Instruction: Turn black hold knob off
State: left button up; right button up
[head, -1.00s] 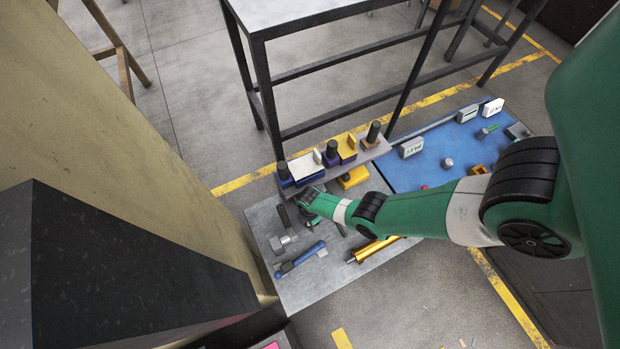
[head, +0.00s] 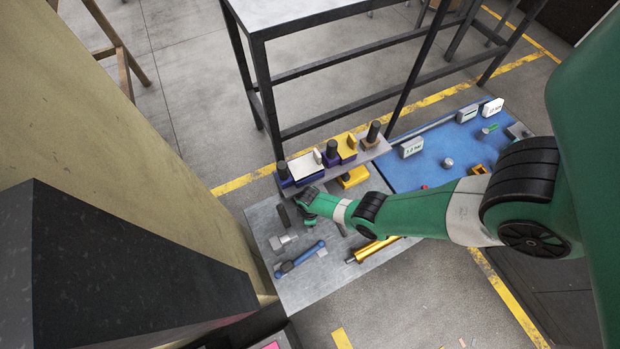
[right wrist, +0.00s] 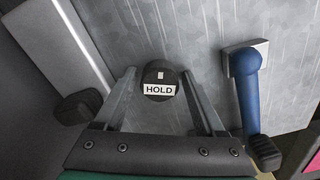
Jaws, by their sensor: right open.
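The black hold knob (right wrist: 160,92) shows in the right wrist view as a round black knob with a white HOLD label and a small white mark above it. It stands on the grey metal panel (right wrist: 210,30). My right gripper (right wrist: 159,73) is open, with one finger on each side of the knob and gaps visible between them. In the head view my right gripper (head: 304,203) is over the upper part of the panel, and the hold knob cannot be made out there. My left gripper is not in view.
A blue lever (right wrist: 247,95) with a black grip stands right of the gripper in the wrist view. A black-gripped lever (right wrist: 80,107) is at left. A yellow cylinder (head: 377,248), a shelf of blocks (head: 333,161) and a blue board (head: 440,150) lie around the panel.

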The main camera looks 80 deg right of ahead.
jog(key=m, duration=0.5)
jog(key=shift+m, duration=0.4)
grip_shut()
jog(key=n, duration=0.6)
